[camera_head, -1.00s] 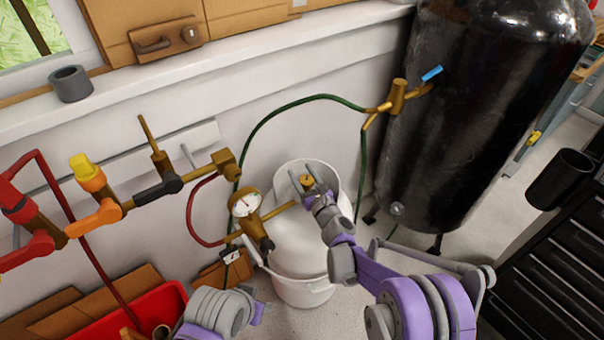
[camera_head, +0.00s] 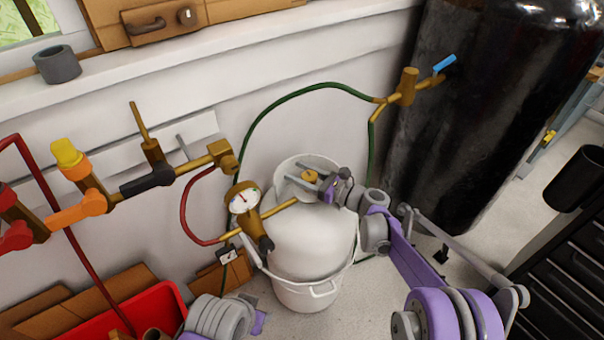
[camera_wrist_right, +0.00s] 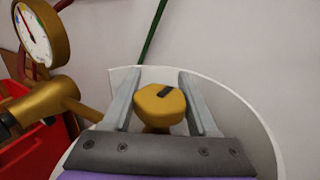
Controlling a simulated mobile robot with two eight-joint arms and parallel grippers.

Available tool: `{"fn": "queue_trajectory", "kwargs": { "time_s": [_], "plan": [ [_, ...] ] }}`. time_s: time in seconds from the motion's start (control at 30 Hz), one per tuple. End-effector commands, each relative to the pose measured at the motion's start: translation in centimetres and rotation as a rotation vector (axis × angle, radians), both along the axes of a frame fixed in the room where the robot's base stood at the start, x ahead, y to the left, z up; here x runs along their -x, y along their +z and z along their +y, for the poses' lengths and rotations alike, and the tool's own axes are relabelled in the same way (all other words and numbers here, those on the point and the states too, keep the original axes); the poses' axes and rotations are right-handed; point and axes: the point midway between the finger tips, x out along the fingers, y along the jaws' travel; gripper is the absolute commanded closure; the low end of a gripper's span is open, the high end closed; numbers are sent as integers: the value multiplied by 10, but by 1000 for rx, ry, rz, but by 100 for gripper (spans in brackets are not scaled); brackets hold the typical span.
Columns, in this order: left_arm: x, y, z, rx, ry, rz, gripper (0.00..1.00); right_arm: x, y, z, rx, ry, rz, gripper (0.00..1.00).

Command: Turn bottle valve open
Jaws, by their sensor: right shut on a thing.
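The white bottle (camera_head: 312,240) stands on the floor against the wall, with a white collar around its top. Its brass valve knob (camera_head: 310,176) sits inside the collar. In the wrist view the knob (camera_wrist_right: 160,104) is faceted and has a dark mark on its top. My right gripper (camera_head: 313,180) reaches in from the right and is shut on the knob, one grey finger on each side. It also shows in the wrist view (camera_wrist_right: 160,100). Only links of my left arm show at the bottom; its gripper is not visible.
A round gauge (camera_head: 243,197) on brass fittings is left of the bottle. A green hose (camera_head: 285,97) arches behind it. A large black tank (camera_head: 455,130) stands at the right. A red bin (camera_head: 95,325) is at the lower left. Pipes with coloured valve handles run along the left wall.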

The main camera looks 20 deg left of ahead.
Motion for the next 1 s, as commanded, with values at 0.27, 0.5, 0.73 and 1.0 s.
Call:
{"fn": "queue_trajectory", "kwargs": {
  "time_s": [0.27,0.5,0.73,1.0],
  "plan": [
    [-2,-11,0,0,0,3,50,5,-1,0,0,193,1,97],
    [-3,-15,0,0,0,4,50,9,-1,1,0,288,0,97],
    [-3,-17,0,0,0,4,50,10,0,1,-1,320,0,97],
    [-3,-17,0,0,0,4,50,10,0,1,-1,321,-1,97]
  ]
}}
